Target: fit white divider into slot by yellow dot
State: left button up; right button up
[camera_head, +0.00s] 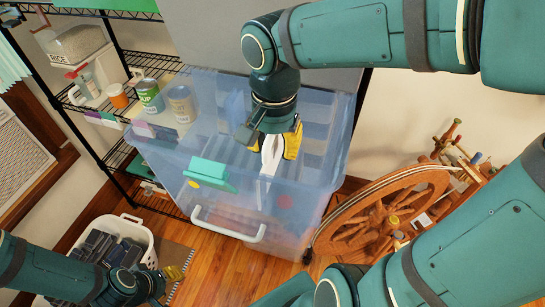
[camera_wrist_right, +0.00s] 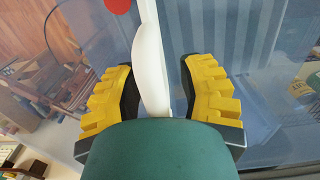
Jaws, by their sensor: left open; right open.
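The white divider (camera_head: 268,158) stands upright at the clear blue drawer (camera_head: 225,215), nearer the red dot (camera_head: 284,201) than the yellow dot (camera_head: 193,184) on the drawer front. My right gripper (camera_head: 281,144) is open above the drawer, its yellow fingers around the divider's top. In the right wrist view, the white divider (camera_wrist_right: 152,65) shows between the open fingers, with a gap on each side. The divider's lower edge is seen only through plastic, so its seating is unclear. My left gripper (camera_head: 174,273) is open and empty at lower left.
A teal piece (camera_head: 210,176) sits at the drawer's front rim by the yellow dot. The drawer has a white handle (camera_head: 228,226). A wire shelf with cans (camera_head: 150,96) stands left, a white basket (camera_head: 128,226) below. A wooden spinning wheel (camera_head: 385,210) stands right.

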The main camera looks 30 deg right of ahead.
grip_shut()
jog(key=shift+r+p, duration=0.45)
jog(key=shift+r, duration=0.2)
dwell(0.6)
dwell(0.4)
jog(key=shift+r, duration=0.1)
jog(key=shift+r+p, duration=1.2)
jog(key=shift+r, duration=0.2)
jog(key=shift+r+p, duration=3.2)
jog(key=shift+r, duration=0.9)
